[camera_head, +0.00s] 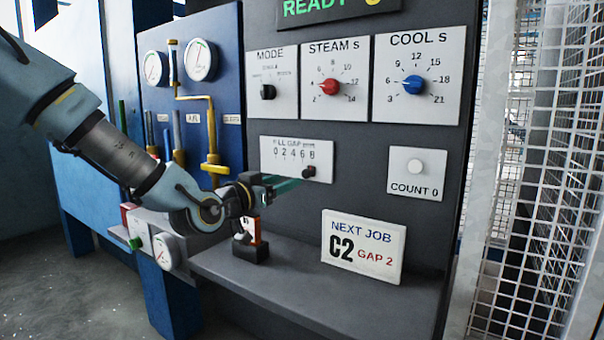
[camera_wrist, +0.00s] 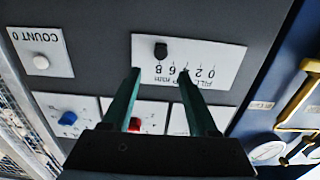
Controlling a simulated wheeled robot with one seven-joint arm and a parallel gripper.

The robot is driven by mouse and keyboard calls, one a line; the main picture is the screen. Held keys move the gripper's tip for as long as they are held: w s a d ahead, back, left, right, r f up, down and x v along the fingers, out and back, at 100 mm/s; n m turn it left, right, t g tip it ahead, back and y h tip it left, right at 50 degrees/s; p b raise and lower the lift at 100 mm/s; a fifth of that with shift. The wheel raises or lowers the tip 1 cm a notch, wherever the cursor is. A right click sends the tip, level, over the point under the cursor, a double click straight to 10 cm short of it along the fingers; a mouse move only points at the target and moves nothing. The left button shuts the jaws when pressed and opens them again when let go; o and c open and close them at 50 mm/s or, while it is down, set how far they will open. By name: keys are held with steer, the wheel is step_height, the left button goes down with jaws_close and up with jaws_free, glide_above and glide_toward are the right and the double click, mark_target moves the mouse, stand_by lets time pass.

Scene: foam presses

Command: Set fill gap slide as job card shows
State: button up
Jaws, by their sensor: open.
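The fill gap slide plate (camera_head: 270,157) is a white plate with a scale from 0 to 8. Its dark slide knob (camera_head: 309,172) stands at the 8 end. The job card (camera_head: 382,262) reads NEXT JOB, C2, GAP 2 and leans on the ledge. My gripper (camera_head: 295,183) is open, its green fingers pointing at the panel near the knob. In the wrist view, upside down, the knob (camera_wrist: 161,49) shows in line with the space between the fingertips (camera_wrist: 159,72), a little past them. I see no contact with the knob.
Above are the MODE knob (camera_head: 267,92), red STEAM knob (camera_head: 330,86) and blue COOL knob (camera_head: 412,85). A white COUNT button (camera_head: 414,166) is right of the slide. A black and orange object (camera_head: 250,242) stands on the ledge (camera_head: 330,297). Mesh fencing (camera_head: 545,150) is at right.

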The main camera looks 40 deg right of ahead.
mark_target(305, 173)
steer(key=p+x, duration=0.2)
steer(key=x, duration=0.7)
steer(key=shift+w+d+f+p, duration=0.1)
steer(key=shift+d+p, duration=0.05)
steer(key=shift+p, duration=0.2)
jaws_close()
stand_by(0.9)
